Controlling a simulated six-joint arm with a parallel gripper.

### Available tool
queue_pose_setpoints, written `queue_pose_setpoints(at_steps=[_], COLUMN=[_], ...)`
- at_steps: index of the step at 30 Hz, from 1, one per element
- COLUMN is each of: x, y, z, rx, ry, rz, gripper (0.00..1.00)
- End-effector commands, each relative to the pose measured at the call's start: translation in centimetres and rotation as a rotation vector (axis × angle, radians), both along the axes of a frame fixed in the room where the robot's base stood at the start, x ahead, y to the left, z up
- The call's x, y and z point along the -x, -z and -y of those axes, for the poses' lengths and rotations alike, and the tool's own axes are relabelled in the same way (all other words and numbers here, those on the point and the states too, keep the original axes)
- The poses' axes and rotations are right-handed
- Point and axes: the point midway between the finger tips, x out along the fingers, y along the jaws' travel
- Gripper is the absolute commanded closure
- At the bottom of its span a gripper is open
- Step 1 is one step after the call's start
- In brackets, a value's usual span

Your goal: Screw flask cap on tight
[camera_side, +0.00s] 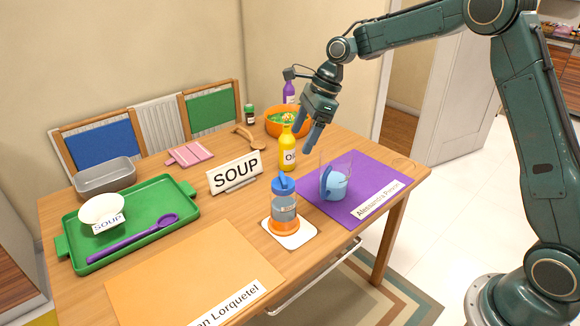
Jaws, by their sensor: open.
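The flask (284,212) stands upright on a small white mat (300,237) near the table's front edge. It has an orange base, a grey-blue see-through body and a blue cap (283,185) on top. I cannot tell from this view how tightly the cap sits. My gripper (308,137) is open and empty. It hangs above the table, up and to the right of the flask, near the yellow bottle, and is apart from the cap.
A yellow bottle (288,153) and a glass container with a blue item (334,184) stand near the flask. A SOUP sign (235,173) is to its left. A green tray (160,190), an orange bowl (273,127) and a purple placemat (372,190) take up more of the table.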

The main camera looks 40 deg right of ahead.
Motion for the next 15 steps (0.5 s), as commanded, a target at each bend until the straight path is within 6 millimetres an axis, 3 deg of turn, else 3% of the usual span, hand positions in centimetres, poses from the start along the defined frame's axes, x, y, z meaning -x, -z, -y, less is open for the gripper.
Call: queue_pose_setpoints(at_steps=[8, 15], x=[-0.2, -0.8], y=[1.6, 4.4], z=[-0.7, -1.7], rx=[-0.001, 0.0], ry=[-0.003, -0.003], rz=[-0.003, -0.004], gripper=[0.17, 0.17])
